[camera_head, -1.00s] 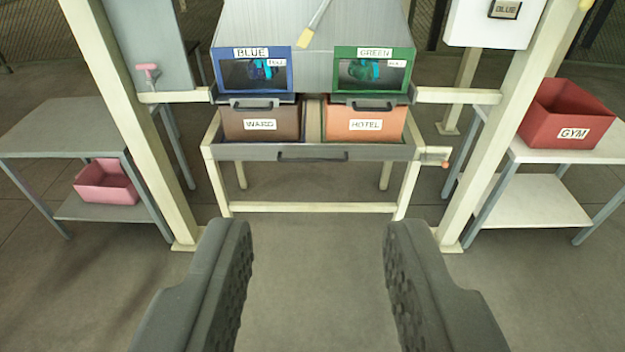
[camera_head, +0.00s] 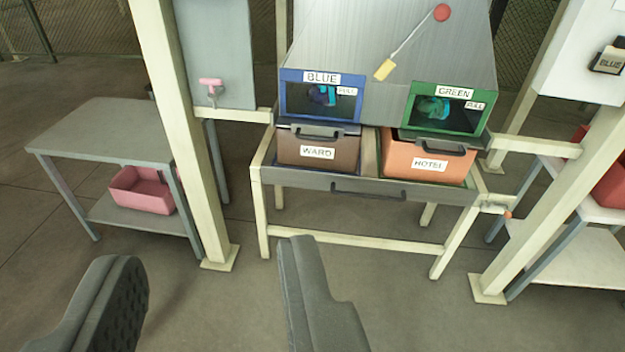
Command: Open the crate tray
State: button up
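The crate tray (camera_head: 300,179) is a grey drawer-like tray in a cream frame, with a dark bar handle (camera_head: 368,190) on its front. It holds a brown crate labelled WARD (camera_head: 340,153) and an orange crate labelled HOTEL (camera_head: 458,167). A small lever with an orange knob (camera_head: 507,214) sticks out at the frame's right end. My gripper (camera_head: 212,255) is open and empty, in front of the frame and to the left of the handle, apart from everything. The tray sits under the hopper windows.
Above are a BLUE window (camera_head: 300,97) and a GREEN window (camera_head: 424,110), each marked FULL. Cream posts (camera_head: 180,120) stand left and right. A grey table (camera_head: 110,129) with a pink bin (camera_head: 145,197) is left; a red bin (camera_head: 612,185) is right. Floor in front is clear.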

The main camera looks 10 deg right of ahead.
aim_at(368, 181)
jog(key=u, duration=0.35)
jog(key=i, duration=1.3)
jog(key=z, duration=0.55)
jog(key=i, duration=0.6)
jog(key=z, duration=0.45)
